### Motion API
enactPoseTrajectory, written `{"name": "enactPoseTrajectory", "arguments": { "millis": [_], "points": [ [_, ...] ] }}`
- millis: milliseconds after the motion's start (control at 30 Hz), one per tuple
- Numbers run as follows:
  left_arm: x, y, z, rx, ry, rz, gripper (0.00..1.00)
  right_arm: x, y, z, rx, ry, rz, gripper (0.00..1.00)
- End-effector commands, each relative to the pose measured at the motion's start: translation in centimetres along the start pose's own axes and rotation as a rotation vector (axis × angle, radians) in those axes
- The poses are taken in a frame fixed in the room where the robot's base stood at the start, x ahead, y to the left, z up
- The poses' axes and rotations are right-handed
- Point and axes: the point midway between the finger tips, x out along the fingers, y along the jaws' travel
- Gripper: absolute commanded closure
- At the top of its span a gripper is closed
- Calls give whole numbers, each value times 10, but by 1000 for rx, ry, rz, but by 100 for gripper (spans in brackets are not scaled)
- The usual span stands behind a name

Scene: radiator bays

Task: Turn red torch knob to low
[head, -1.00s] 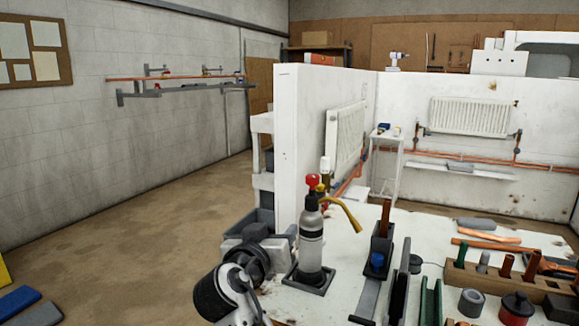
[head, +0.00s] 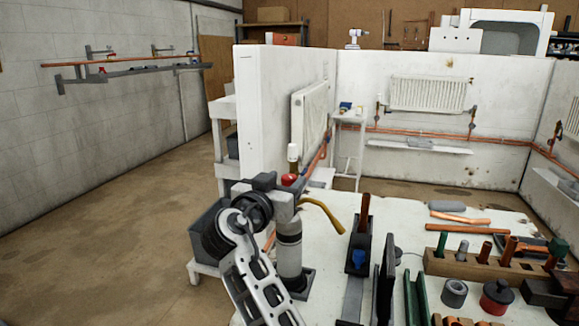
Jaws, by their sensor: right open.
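The torch is a grey and dark cylinder (head: 289,252) standing upright in a dark square holder on the white bench. Its red knob (head: 289,180) shows at the top, just above my right gripper. A curved brass tube (head: 324,213) points to the right from the torch's top. My right gripper (head: 285,192) is open at the torch's head and hides much of the valve area. I cannot tell whether its fingers touch the knob or which setting the knob is at. My left gripper is not in view.
The white bench (head: 400,215) holds a dark stand with a blue item (head: 358,258), a wooden tool block (head: 480,266) and a red-and-black pot (head: 497,296) right of the torch. A white partition (head: 262,120) stands behind. Open floor (head: 110,240) lies left.

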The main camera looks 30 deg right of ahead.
Motion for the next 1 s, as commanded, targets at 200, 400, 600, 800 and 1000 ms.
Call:
{"name": "enactPoseTrajectory", "arguments": {
  "millis": [200,400,600,800,1000],
  "points": [
    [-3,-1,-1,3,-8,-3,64,18,4,-1,-1,1,-4,51],
    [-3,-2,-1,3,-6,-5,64,22,4,0,1,-1,-7,51],
    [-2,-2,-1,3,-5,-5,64,22,4,0,0,0,-6,62],
    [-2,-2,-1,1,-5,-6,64,21,4,0,0,0,-6,94],
    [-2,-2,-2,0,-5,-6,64,22,6,2,1,-4,-105,94]
  ]
}}
